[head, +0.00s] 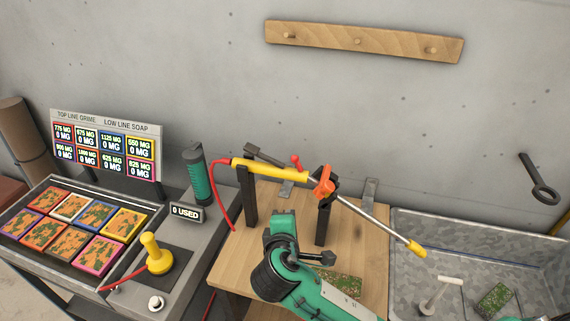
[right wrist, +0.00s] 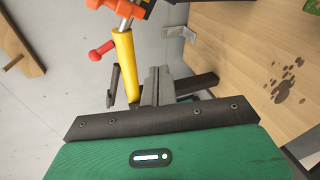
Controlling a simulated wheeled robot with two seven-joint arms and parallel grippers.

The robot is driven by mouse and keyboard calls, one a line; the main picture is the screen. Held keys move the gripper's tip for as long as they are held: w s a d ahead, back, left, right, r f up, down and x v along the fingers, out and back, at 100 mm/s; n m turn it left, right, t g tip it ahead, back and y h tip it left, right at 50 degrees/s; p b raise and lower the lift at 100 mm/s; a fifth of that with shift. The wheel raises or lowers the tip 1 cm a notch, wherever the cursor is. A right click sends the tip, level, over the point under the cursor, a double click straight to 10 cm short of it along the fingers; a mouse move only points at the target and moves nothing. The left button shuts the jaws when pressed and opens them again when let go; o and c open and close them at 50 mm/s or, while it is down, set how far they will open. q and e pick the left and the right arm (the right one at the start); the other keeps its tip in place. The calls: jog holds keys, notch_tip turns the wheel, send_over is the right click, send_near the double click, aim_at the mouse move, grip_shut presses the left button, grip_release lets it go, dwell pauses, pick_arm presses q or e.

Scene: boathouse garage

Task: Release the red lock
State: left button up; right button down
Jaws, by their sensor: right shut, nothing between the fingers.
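The red lock (head: 296,161) is a small red knob standing up from the yellow handle (head: 268,170) of a spray lance. The lance rests on two dark posts above a wooden bench. In the right wrist view the red lock (right wrist: 101,50) sticks out to the left of the yellow handle (right wrist: 125,62). My right gripper (head: 323,258) is shut and empty, below and in front of the lance, apart from the lock. Its grey fingers also show in the right wrist view (right wrist: 156,82). My left gripper is out of view.
An orange collar (head: 322,183) and steel tube lie right of the handle. A red hose (head: 213,190) hangs at its left. A console (head: 190,235) with a yellow joystick stands left, a grey tub (head: 400,255) right. A pegged wooden rail (head: 390,43) is on the wall.

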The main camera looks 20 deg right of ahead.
aim_at(285, 165)
notch_tip(285, 165, up, 7)
jog(key=w+a+n+t+h, duration=0.1)
jog(key=w+n+t, duration=0.1)
jog(key=t, duration=0.1)
jog(key=shift+w+a+n+h, duration=0.3)
jog(key=shift+w+a, duration=0.05)
jog(key=shift+a, duration=0.05)
jog(key=p+x, duration=0.3)
jog(key=x, duration=0.6)
jog(key=shift+d+r, duration=0.1)
jog(key=shift+w+d, duration=0.2)
jog(key=shift+w, duration=0.25)
